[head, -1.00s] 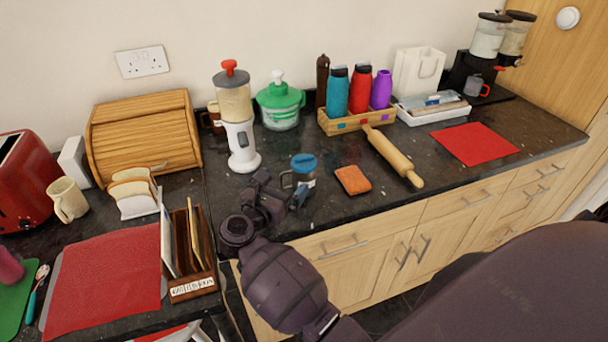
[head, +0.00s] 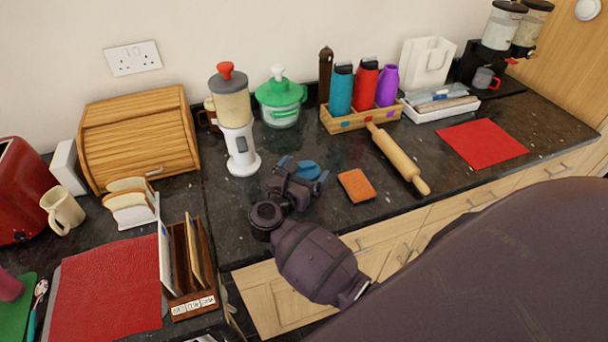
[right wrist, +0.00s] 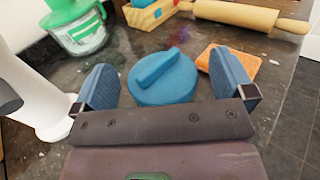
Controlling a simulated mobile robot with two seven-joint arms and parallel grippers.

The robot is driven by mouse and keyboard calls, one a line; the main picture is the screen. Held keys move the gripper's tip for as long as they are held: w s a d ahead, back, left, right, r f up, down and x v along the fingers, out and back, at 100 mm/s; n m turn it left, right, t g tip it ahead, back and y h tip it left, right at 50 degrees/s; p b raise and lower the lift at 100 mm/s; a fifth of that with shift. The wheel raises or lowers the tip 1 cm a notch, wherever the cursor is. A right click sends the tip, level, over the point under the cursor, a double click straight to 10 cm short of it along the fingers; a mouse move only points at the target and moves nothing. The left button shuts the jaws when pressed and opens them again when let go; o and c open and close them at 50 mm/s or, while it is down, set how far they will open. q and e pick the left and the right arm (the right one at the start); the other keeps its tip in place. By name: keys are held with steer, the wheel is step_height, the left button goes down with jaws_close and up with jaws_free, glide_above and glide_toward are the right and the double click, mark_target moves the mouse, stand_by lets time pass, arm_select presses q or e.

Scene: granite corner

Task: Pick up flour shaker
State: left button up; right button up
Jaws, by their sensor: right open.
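The flour shaker (head: 307,168), as I take it, has a round blue lid and stands upright on the dark counter. In the head view my right gripper (head: 303,174) hides most of it. In the right wrist view its blue lid (right wrist: 165,82), with a raised bar across the top, shows between and slightly beyond the two blue finger pads. My right gripper (right wrist: 165,90) is open, with a gap between each pad and the lid. The shaker's body is hidden below the lid. My left gripper is not in view.
An orange sponge (head: 357,185) lies just right of the shaker. A white dispenser (head: 239,148) stands to its left, and a green-lidded container (head: 281,100) behind. The counter's front edge is close.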

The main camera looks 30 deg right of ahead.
steer(key=c, duration=1.4)
steer(key=shift+o, duration=0.2)
steer(key=shift+r, duration=0.1)
